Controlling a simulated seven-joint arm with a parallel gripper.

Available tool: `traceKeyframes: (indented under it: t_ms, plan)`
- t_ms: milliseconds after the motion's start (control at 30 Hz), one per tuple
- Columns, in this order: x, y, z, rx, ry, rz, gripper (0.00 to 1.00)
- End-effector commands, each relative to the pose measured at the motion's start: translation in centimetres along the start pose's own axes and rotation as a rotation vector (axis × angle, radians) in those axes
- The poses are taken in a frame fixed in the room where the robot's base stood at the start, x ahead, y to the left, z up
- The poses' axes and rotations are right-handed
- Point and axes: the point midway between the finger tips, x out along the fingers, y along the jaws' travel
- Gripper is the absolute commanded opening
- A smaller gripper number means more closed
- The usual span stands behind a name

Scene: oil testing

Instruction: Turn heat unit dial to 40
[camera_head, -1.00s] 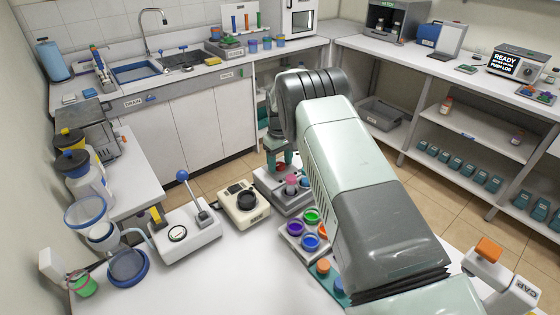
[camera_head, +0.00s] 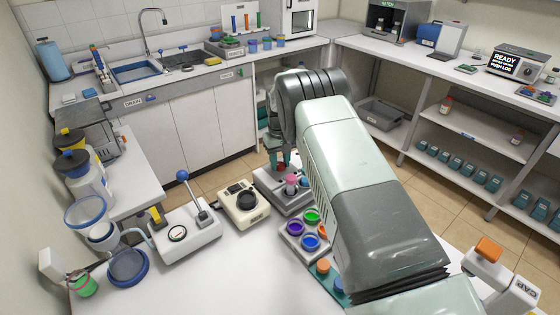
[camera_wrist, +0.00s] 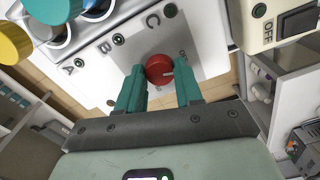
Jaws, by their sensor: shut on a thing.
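The scale numbers around the dial are too small to read. In the head view the gripper (camera_head: 281,163) is at the unit's far left part, below my wrist.
A cream device (camera_head: 244,203) with a black plate stands left of the heat unit.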

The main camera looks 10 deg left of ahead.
Motion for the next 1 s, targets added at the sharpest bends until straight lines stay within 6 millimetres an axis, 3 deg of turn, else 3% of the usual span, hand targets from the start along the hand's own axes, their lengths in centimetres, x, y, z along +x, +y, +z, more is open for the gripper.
traceKeyframes:
  t_ms: [600,1000]
  plan:
    - [-0.04,-0.01,-0.09,0.552,0.003,0.0,0.05]
    - [-0.04,0.04,-0.1,0.741,0.005,0.0,0.05]
